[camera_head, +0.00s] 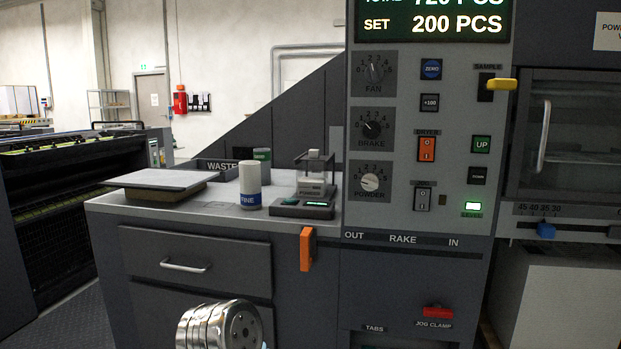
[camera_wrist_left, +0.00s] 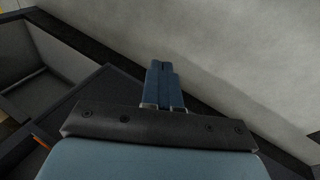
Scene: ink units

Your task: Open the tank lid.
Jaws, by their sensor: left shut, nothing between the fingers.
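I cannot pick out a tank lid for certain in either view. In the left wrist view, my left gripper (camera_wrist_left: 163,72) is shut, its two blue fingers side by side with nothing between them. The fingers point toward a plain pale grey surface (camera_wrist_left: 220,60) edged by a dark strip. I cannot tell whether they touch it. No gripper shows in the head view, and my right gripper is in neither view.
A control panel (camera_head: 398,215) with knobs and switches stands right of a counter (camera_head: 215,222) holding cans (camera_head: 250,185) and a small scale (camera_head: 305,208). A drawer handle (camera_head: 183,267) and an orange handle (camera_head: 306,249) stick out. A windowed door (camera_head: 575,140) is at right.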

